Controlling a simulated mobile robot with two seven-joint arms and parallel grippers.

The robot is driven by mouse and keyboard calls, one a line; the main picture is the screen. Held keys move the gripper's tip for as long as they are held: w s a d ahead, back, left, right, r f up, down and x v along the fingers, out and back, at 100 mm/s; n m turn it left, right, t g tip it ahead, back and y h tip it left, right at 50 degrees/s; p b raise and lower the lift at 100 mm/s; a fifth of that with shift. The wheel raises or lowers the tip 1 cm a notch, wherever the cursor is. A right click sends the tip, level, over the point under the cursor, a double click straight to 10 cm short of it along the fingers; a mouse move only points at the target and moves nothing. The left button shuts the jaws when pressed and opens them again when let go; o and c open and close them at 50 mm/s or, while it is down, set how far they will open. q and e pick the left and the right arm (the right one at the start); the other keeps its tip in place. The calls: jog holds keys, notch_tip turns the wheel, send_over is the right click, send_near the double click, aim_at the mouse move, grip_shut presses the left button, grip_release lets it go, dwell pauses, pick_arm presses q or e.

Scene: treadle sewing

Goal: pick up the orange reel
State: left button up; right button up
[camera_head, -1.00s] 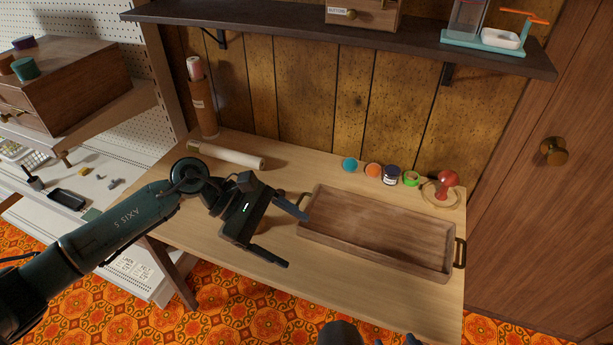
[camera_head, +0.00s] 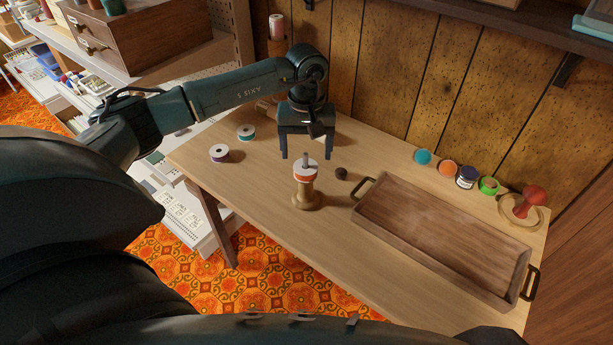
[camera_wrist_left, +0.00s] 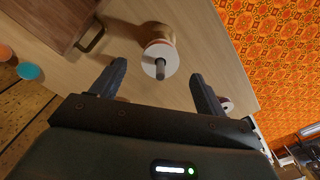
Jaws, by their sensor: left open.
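The orange reel (camera_head: 305,176) has white flanges and a thin orange band of thread. It sits on a grey pin atop a turned wooden stand (camera_head: 306,196) near the table's middle. My left gripper (camera_head: 306,152) is open and points down, its fingers just above and behind the reel in the head view. In the left wrist view the reel (camera_wrist_left: 160,58) shows end-on between the two open fingers, with the pin sticking out towards the camera. Nothing is between the fingertips in a grip. My right gripper is not in view.
A purple reel (camera_head: 219,153) and a teal reel (camera_head: 246,133) lie at the table's left. A wooden tray (camera_head: 440,240) fills the right side. Several small jars and rolls line the back wall.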

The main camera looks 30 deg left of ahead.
aim_at(305, 165)
pick_arm(q)
notch_tip(305, 165, down, 6)
jog(key=shift+s+r+b, duration=0.1)
jog(key=shift+r+b, duration=0.15)
jog(key=shift+b, duration=1)
jog(key=shift+r, duration=0.1)
jog(key=c, duration=1)
jog(key=shift+r, duration=0.1)
jog(key=shift+c, duration=0.2)
